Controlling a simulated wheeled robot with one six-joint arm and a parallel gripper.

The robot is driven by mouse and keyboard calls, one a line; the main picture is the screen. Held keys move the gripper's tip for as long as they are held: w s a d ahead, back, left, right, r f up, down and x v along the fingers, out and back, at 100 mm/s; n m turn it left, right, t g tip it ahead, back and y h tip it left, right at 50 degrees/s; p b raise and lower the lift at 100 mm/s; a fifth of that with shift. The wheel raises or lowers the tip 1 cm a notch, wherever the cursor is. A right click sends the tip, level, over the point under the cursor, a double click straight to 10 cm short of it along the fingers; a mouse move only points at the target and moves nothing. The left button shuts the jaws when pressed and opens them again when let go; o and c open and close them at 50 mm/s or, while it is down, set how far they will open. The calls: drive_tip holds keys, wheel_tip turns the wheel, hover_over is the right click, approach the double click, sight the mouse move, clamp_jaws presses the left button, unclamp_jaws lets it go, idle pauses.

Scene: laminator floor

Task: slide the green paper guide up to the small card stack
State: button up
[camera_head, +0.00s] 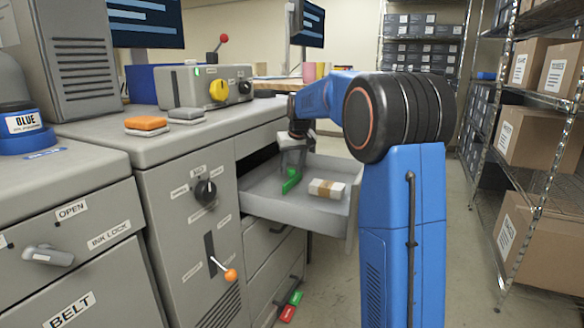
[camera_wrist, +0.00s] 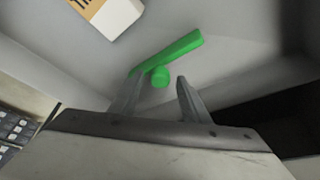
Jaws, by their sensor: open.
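The green paper guide (camera_head: 291,181) lies in the open grey drawer (camera_head: 262,202). It also shows in the wrist view (camera_wrist: 178,52) as a long bar with a round green knob (camera_wrist: 160,76). The small card stack (camera_head: 327,188) is a pale block with a tan band, to the right of the guide and apart from it. In the wrist view the stack (camera_wrist: 120,16) is at the top left, partly cut off. My gripper (camera_wrist: 155,92) is open, its two fingers on either side of the knob. I cannot tell whether a finger touches it.
The drawer front (camera_head: 352,213) and side walls bound the space around the guide. A grey cabinet with a black dial (camera_head: 205,191) and an orange-tipped lever (camera_head: 230,274) stands left. Shelves with cardboard boxes (camera_head: 540,135) stand right. Bare drawer floor lies between guide and stack.

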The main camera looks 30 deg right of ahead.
clamp_jaws()
hover_over(326, 183)
drive_tip(key=s, duration=0.2)
drive_tip(key=shift+s+a, duration=0.1)
drive_tip(key=shift+a, duration=0.05)
unclamp_jaws()
drive_tip(key=d+v, duration=0.1)
drive_tip(key=v, duration=1.6)
drive_tip(key=shift+a+r, duration=0.25)
drive_tip(key=shift+a, duration=0.25)
drive_tip(key=shift+c, duration=0.4)
